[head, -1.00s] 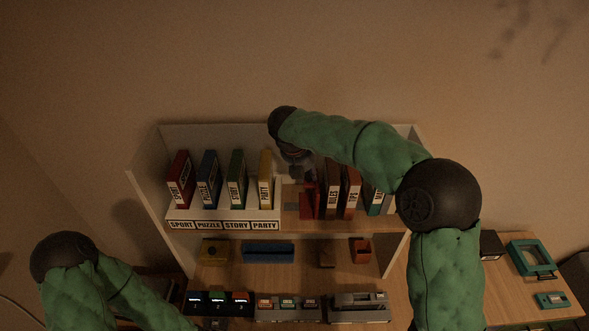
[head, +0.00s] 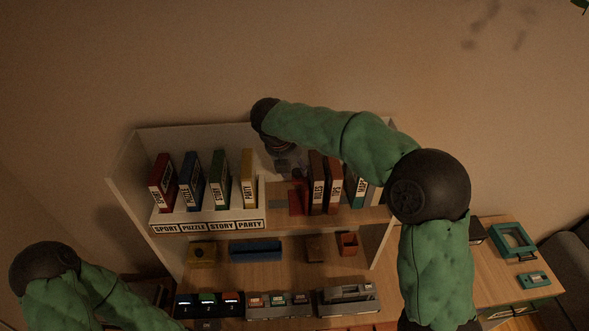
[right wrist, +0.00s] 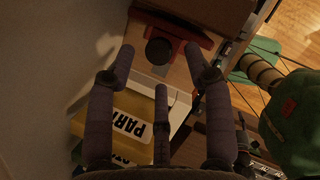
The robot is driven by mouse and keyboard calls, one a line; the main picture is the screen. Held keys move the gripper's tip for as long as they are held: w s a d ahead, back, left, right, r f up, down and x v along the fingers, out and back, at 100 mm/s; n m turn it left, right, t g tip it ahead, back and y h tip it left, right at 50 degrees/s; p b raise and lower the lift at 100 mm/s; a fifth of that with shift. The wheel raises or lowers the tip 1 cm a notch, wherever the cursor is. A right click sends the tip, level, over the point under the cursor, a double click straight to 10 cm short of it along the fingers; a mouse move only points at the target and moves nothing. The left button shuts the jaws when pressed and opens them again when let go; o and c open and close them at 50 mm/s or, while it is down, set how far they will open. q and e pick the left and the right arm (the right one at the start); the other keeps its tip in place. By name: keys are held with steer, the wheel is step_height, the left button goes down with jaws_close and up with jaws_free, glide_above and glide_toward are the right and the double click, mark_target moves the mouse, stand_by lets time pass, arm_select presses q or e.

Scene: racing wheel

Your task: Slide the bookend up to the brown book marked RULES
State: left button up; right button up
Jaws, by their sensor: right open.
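The brown book marked RULES (head: 316,182) stands upright on the right part of the upper shelf. The red bookend (head: 297,196) stands just left of it; I cannot tell whether they touch. In the right wrist view the bookend (right wrist: 185,22) lies beyond my fingertips, with a dark round knob (right wrist: 158,51) in front of it. My right gripper (head: 284,160) is above the shelf, between the yellow PARTY book (head: 248,178) and the bookend. In the wrist view its fingers (right wrist: 158,52) are spread and empty, on either side of the knob. My left gripper is out of view.
Red, blue and green books stand left of PARTY in a labelled white holder (head: 207,226). The TIPS book (head: 335,186) and MAPS book (head: 358,186) stand right of RULES. The shelf's back and side walls enclose the space. Small bins (head: 255,250) stand on the level below.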

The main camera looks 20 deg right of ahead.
steer(key=v, duration=0.9)
steer(key=shift+s+r, duration=0.2)
steer(key=shift+r, duration=0.15)
steer(key=shift+a, duration=0.1)
